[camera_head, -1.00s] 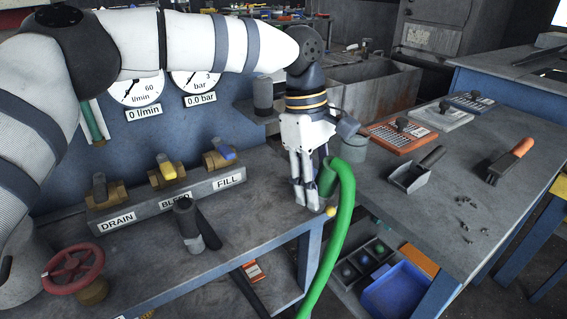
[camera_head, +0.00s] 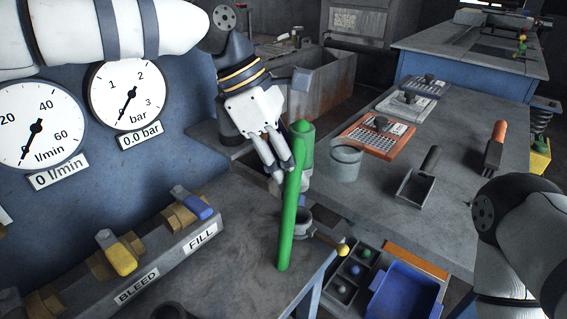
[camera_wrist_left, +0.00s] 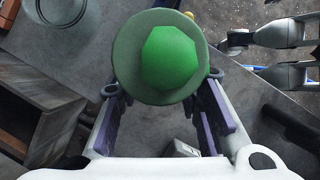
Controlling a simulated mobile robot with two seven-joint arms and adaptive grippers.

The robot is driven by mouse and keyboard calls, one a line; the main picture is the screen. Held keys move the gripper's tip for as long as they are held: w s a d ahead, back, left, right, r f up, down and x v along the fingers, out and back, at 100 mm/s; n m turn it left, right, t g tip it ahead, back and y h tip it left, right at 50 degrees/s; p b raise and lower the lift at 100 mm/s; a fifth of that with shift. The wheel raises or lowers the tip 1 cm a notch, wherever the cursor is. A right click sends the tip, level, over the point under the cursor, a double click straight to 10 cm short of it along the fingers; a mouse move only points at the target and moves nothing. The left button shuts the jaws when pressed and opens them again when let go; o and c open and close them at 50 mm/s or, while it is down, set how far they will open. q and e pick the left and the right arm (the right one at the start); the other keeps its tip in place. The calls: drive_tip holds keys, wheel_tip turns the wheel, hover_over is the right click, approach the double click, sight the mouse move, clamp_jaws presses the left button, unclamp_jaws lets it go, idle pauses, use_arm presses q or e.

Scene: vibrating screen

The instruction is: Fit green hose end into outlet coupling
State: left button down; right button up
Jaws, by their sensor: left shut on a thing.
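My left gripper (camera_head: 284,172) is shut on the green hose end (camera_head: 303,150), just above the bench corner. The bright green hose (camera_head: 290,225) runs down from it in front of the bench. The grey ring-shaped outlet coupling (camera_head: 320,224), with a yellow-knobbed lever, sits at the bench edge below the hose end and partly behind the hose. A gap shows between hose end and coupling. In the left wrist view the round green hose end (camera_wrist_left: 125,62) hides the coupling. My right gripper (camera_wrist_left: 250,55) appears at the upper right there, fingers apart and empty.
A grey cup (camera_head: 345,162), a scoop (camera_head: 418,180) and a brush (camera_head: 495,148) stand on the right-hand table. A blue bin (camera_head: 405,292) is below. BLEED and FILL valves (camera_head: 118,252) line the left bench. My right arm fills the right edge.

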use_arm(q)
drive_tip(key=shift+s+d+r, duration=0.1)
drive_tip(key=shift+d+r, duration=0.05)
drive_tip(key=shift+d, duration=0.05)
drive_tip(key=shift+a+f+b, duration=0.1)
drive_tip(key=shift+f+b, duration=0.25)
drive_tip(key=shift+f, duration=2.6)
drive_tip(key=shift+f, duration=0.7)
drive_tip(key=shift+f, duration=0.65)
drive_tip(key=c, duration=1.1)
unclamp_jaws()
drive_tip(key=shift+o, duration=0.2)
